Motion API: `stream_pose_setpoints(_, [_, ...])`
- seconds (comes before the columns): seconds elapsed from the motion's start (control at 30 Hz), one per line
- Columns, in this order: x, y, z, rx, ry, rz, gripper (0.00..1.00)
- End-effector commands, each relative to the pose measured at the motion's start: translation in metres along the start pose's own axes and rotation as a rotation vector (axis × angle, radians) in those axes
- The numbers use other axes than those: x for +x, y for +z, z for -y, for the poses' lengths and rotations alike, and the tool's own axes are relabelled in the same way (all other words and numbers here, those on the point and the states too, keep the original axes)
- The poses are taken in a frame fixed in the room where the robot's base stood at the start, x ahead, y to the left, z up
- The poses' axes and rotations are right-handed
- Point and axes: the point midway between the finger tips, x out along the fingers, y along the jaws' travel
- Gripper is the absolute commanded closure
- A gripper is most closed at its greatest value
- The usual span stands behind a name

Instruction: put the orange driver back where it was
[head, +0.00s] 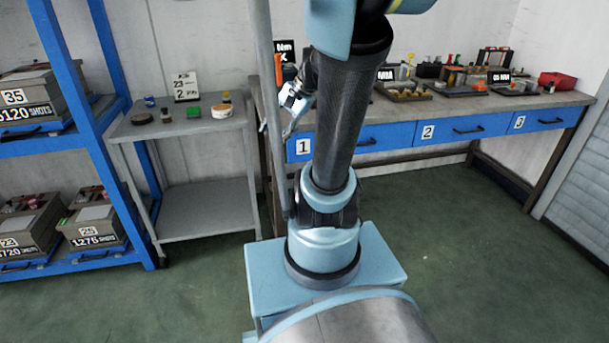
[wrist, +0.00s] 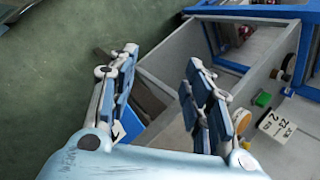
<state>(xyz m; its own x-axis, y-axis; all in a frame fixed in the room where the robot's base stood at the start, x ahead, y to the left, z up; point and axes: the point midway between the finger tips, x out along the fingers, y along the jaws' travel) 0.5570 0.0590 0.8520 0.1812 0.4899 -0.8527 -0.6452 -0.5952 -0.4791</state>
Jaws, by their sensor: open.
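My gripper (head: 291,112) is open beside the left end of the workbench, partly hidden behind the grey column and my arm. In the wrist view its two fingers (wrist: 161,58) are spread, with nothing between them. An upright orange thing (head: 279,69) shows at the bench's left end, just above my gripper and close to the "Nm" sign. It may be the orange driver, but it is too small and too covered to be sure. No orange driver is clear in the wrist view.
The workbench (head: 550,100) has blue numbered drawers and carries trays, bottles and a red bin (head: 557,81). A grey cart (head: 183,127) left of it holds small items and a sign (head: 186,87). A blue rack (head: 80,75) holds boxes. The green floor at right is free.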

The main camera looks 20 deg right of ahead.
Motion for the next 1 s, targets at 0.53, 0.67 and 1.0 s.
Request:
stream_pose_setpoints(0.53, [0.021,0.037,-0.137,-0.681,0.406,-0.171,0.54])
stream_pose_setpoints(0.67, [0.023,0.037,-0.151,-0.775,0.465,-0.187,0.54])
stream_pose_setpoints(1.0, [0.024,0.037,-0.158,-0.822,0.495,-0.193,0.54])
